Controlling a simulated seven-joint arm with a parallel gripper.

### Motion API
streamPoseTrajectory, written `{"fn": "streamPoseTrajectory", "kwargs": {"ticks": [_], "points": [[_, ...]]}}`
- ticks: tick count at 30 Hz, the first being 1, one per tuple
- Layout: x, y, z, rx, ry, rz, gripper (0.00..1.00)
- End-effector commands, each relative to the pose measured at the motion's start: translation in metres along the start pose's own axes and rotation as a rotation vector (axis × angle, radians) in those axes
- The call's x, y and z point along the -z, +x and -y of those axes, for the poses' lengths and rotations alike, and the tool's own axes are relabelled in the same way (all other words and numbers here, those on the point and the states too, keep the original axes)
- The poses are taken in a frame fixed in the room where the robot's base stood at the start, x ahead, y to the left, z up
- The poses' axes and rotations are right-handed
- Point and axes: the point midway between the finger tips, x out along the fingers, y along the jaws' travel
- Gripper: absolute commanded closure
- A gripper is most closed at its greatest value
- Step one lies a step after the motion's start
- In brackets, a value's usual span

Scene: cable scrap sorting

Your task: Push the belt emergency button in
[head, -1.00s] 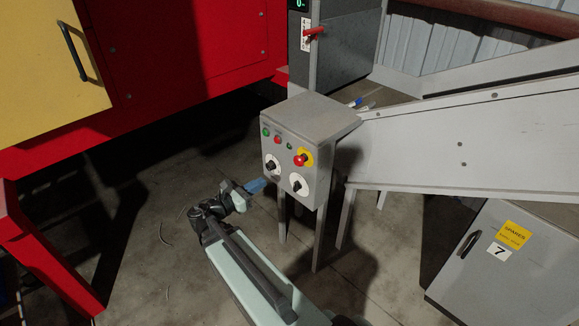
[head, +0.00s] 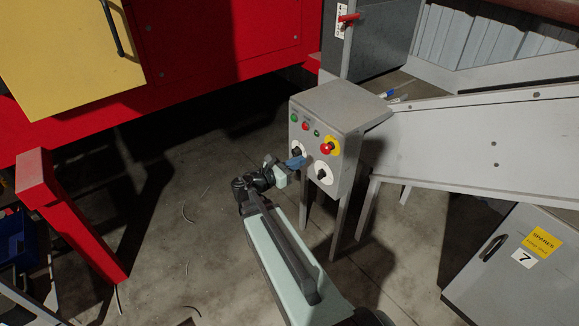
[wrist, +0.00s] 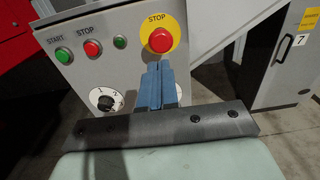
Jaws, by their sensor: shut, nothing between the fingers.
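The belt emergency button (head: 327,148) is a red mushroom head on a yellow round plate, on the front of a grey control box (head: 345,105). The button also shows in the wrist view (wrist: 161,40), under a "STOP" label. My gripper (head: 301,161) has blue fingers, shut and empty, in front of the box, to the left of and lower than the button in the head view. In the wrist view the fingertips (wrist: 161,66) appear just below the button. I cannot tell whether they touch the panel; no contact with the button shows.
Small green (wrist: 62,55) and red (wrist: 92,48) buttons and a dial (wrist: 105,99) share the panel. A grey conveyor side (head: 480,140) stands right of the box. A grey cabinet (head: 510,270) is at lower right. A red machine (head: 220,50) stands behind.

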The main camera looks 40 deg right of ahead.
Motion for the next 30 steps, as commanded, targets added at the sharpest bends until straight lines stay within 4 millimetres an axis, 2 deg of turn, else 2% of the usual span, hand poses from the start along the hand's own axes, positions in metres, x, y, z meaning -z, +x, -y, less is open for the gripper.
{"fn": "streamPoseTrajectory", "kwargs": {"ticks": [6, 15, 21, 30], "points": [[0.0, 0.032, -0.001, 0.002, 0.0, 0.001, 1.0], [0.0, 0.067, -0.001, 0.001, 0.0, 0.0, 1.0], [0.0, 0.078, 0.0, -0.001, 0.0, 0.0, 1.0], [0.0, 0.08, 0.0, -0.001, 0.0, 0.0, 1.0]]}}
